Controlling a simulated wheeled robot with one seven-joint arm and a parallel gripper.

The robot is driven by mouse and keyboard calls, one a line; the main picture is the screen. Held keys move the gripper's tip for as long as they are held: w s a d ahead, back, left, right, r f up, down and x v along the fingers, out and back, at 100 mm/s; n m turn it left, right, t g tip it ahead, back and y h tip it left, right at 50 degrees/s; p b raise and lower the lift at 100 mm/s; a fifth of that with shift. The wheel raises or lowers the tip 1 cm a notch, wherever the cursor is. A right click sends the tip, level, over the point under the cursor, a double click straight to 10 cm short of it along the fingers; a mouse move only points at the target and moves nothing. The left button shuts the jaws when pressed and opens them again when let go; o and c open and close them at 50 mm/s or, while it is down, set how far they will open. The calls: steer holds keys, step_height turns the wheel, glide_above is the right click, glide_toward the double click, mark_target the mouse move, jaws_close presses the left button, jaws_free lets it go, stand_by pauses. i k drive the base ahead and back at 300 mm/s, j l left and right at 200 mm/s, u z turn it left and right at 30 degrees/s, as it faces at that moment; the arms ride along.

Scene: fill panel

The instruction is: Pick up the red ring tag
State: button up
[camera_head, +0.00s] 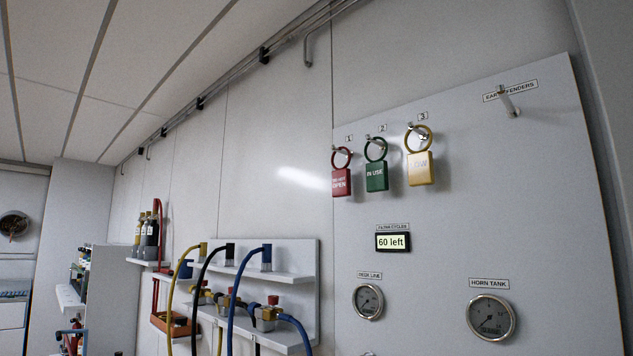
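The red ring tag (341,181) hangs by its ring from the peg under label 1 on the white panel, at the left of the row of tags. Its plate carries white lettering that I can only partly read, ending in "OPEN". The green ring tag (376,177), reading "IN USE", hangs close to its right under label 2. The yellow ring tag (421,168) hangs under label 3. My gripper is not in view.
The white panel (560,200) also bears a "60 left" display (392,242), two round gauges (368,301) (491,317) and an empty ear defenders peg (510,103). Left of it, a shelf unit (300,255) holds yellow, black and blue hoses. A wall shelf farther left carries bottles (149,238).

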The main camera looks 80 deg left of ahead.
mark_target(342, 177)
steer(key=u, duration=2.35)
